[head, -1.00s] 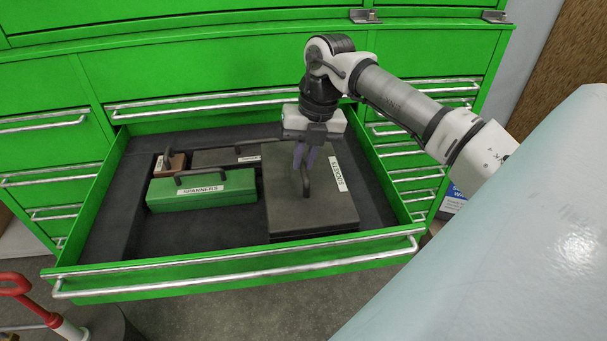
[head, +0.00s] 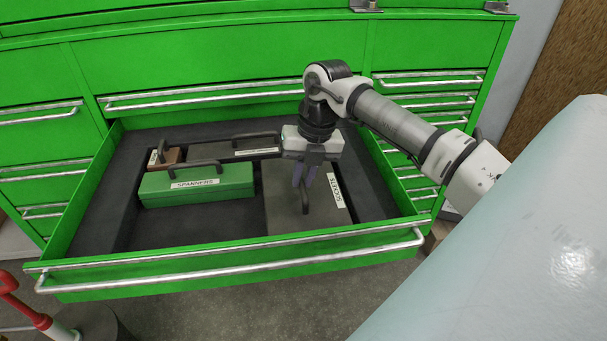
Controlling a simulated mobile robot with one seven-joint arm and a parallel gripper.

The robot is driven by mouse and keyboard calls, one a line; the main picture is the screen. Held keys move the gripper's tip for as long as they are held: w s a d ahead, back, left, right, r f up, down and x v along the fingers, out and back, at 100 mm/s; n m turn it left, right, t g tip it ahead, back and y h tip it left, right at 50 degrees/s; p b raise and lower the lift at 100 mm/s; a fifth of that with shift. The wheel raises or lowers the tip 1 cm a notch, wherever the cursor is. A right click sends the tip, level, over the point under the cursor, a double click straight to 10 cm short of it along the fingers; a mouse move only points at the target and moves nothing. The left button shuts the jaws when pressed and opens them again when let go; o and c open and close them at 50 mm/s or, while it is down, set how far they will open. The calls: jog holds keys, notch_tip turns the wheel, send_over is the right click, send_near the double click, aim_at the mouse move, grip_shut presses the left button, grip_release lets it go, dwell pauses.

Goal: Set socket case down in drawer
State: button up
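The socket case (head: 285,213) is a dark, flat box with a white SOCKETS label (head: 336,190) and a dark handle on top. In the head view it sits low inside the right part of the open green drawer (head: 240,262), with its front edge hidden behind the drawer's front wall. It looks level. My gripper (head: 304,181) is above it, pointing down, with its fingers closed around the case's handle. Whether the case's underside touches the drawer floor is hidden.
A green SPANNERS case (head: 197,188) lies left of the socket case. Behind it are a small brown box (head: 166,158) and a dark, labelled case (head: 225,153). Bare dark drawer floor (head: 190,226) shows in front of the spanners case. The drawer's metal handle runs along the front.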

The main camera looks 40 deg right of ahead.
aim_at(314, 193)
jog(key=o, duration=0.4)
jog(key=r, duration=0.4)
jog(key=s+d+r, duration=0.1)
jog(key=r, duration=0.3)
jog(key=d+r, duration=0.1)
jog(key=r, duration=0.3)
jog(key=shift+s, duration=0.15)
